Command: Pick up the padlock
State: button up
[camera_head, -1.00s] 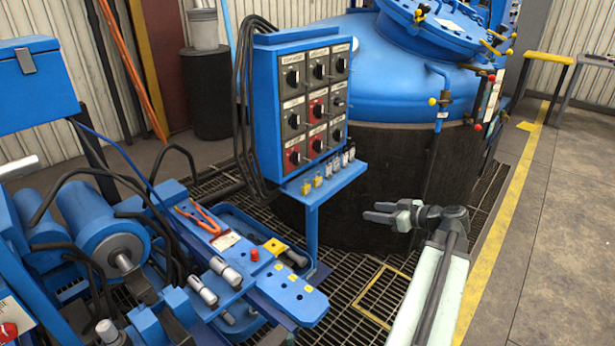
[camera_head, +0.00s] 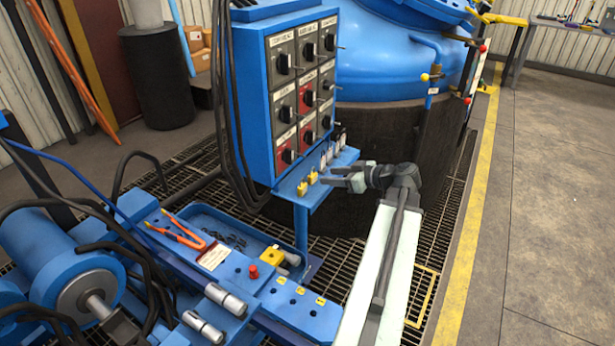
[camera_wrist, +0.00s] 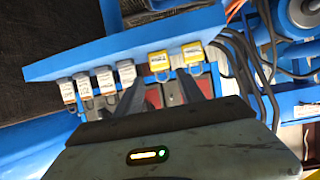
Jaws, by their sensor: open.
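Several padlocks stand in a row on the small blue shelf (camera_head: 326,182) below the control panel. Two are yellow, one (camera_head: 301,189) at the near end and another (camera_head: 313,177) beside it; the others, farther along, look grey or silver (camera_head: 325,161). In the wrist view the yellow padlocks (camera_wrist: 159,63) (camera_wrist: 192,54) sit beside the grey ones (camera_wrist: 126,73). I cannot tell which one the task means. My gripper (camera_head: 338,178) is open and empty at the shelf's right edge, close to the padlocks. In the wrist view its dark fingers (camera_wrist: 160,94) point toward the yellow ones.
The blue control panel (camera_head: 293,90) with knobs rises just behind the shelf, with black cables at its left. The large furnace (camera_head: 390,135) stands behind my arm. A blue bench (camera_head: 300,310) with orange-handled pliers (camera_head: 180,232) lies front left. Floor at right is clear.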

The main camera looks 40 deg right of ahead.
aim_at(315, 178)
jog(key=shift+b+x, duration=0.35)
jog(key=shift+x, duration=0.85)
jog(key=shift+w+f, duration=0.15)
jog(key=shift+f, duration=0.2)
jog(key=b+x, duration=0.1)
jog(key=x, duration=0.1)
jog(key=b+x, duration=0.1)
jog(key=x, duration=0.1)
jog(key=shift+f+b, duration=0.3)
jog(key=shift+f, duration=0.05)
jog(key=shift+w, duration=0.15)
jog(key=shift+r, duration=0.1)
grip_shut()
